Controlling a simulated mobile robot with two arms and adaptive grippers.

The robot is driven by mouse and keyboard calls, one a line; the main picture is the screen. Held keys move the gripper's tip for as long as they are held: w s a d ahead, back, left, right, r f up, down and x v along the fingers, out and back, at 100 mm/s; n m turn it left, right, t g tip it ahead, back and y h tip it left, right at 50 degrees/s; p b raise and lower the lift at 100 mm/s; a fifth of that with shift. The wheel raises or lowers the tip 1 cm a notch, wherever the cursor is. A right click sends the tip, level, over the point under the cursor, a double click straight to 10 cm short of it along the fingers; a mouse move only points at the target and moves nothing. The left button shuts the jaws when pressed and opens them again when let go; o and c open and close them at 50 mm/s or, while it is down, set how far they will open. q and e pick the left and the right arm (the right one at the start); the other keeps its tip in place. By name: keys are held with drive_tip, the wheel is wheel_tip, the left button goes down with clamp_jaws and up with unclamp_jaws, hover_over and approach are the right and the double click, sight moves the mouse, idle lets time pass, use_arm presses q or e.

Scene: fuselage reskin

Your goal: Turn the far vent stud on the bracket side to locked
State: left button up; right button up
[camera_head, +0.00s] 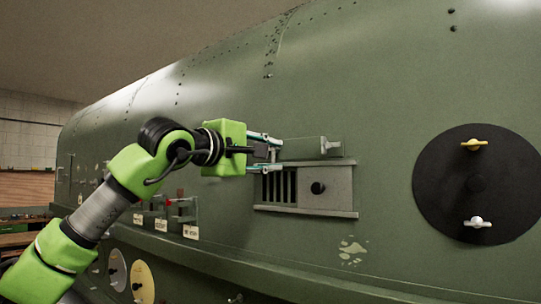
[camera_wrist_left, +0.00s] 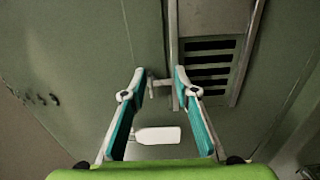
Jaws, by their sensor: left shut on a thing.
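The vent (camera_head: 327,199) is a rectangular frame on the green fuselage side, with dark slats (camera_head: 278,187) at its left and a sliding panel with a black knob (camera_head: 317,188). A near stud (camera_head: 327,147) with a pale wing stands at the right end of the upper strip. My left gripper (camera_head: 272,153) is at the left end of that strip, its fingers above and below the far stud.
A black round plate (camera_head: 473,185) with a yellow wing stud (camera_head: 474,145) and a white one (camera_head: 477,222) is at the right. Labelled levers with red parts (camera_head: 172,203) stick out below my forearm. A ledge runs along the fuselage below the vent.

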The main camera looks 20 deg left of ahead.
use_arm(q)
drive_tip(key=shift+f, duration=0.2)
drive_tip(key=o, duration=1.1)
drive_tip(key=shift+r, duration=0.15)
drive_tip(key=shift+s, duration=0.15)
drive_tip(key=v, duration=1.1)
drive_tip(key=shift+s+a, duration=0.1)
drive_tip(key=shift+s, duration=0.3)
